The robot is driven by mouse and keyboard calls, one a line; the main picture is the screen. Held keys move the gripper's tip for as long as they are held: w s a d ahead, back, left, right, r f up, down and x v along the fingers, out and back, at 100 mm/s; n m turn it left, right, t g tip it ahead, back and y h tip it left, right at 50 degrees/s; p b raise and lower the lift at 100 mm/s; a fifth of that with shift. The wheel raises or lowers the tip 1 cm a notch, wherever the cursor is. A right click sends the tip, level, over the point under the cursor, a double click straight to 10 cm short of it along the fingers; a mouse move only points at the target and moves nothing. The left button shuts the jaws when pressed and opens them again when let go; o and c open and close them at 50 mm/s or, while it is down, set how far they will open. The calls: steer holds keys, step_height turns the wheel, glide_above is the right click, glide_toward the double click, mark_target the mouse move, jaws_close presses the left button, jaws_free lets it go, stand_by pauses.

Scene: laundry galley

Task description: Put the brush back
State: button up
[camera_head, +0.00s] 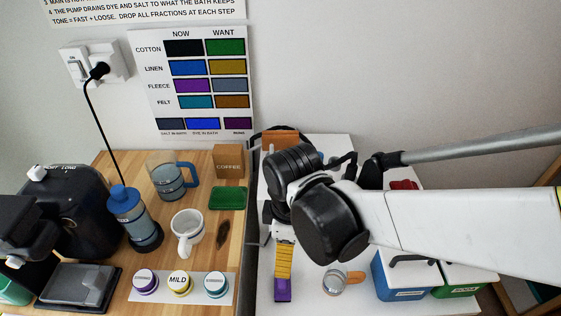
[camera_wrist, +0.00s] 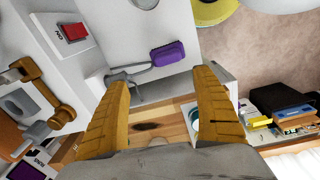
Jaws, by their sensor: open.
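My gripper (camera_head: 284,262) is over the pale surface right of the wooden counter; one yellow finger shows in the head view. In the wrist view my gripper (camera_wrist: 162,78) has its two yellow fingers wide apart, with nothing held between them. A purple block (camera_wrist: 167,53) lies just beyond the fingertips, near the edge of the pale surface, with a grey rod-like piece (camera_wrist: 128,75) beside it. The purple block also shows in the head view (camera_head: 283,291), just below the finger. It may be the brush, but I cannot tell; no bristles show.
The wooden counter (camera_head: 170,262) holds a white mug (camera_head: 187,234), a green block (camera_head: 227,198), a blue-topped grinder-like jar (camera_head: 127,205) and three labelled pots.

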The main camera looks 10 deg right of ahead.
steer(key=w+d+r+m+t, duration=0.1)
steer(key=d+r+m+t, duration=0.5)
steer(key=d+r+m, duration=0.4)
steer(key=m, duration=0.4)
steer(key=shift+d+r+t, duration=0.25)
steer(key=shift+d+t, duration=0.05)
steer(key=shift+f, duration=0.1)
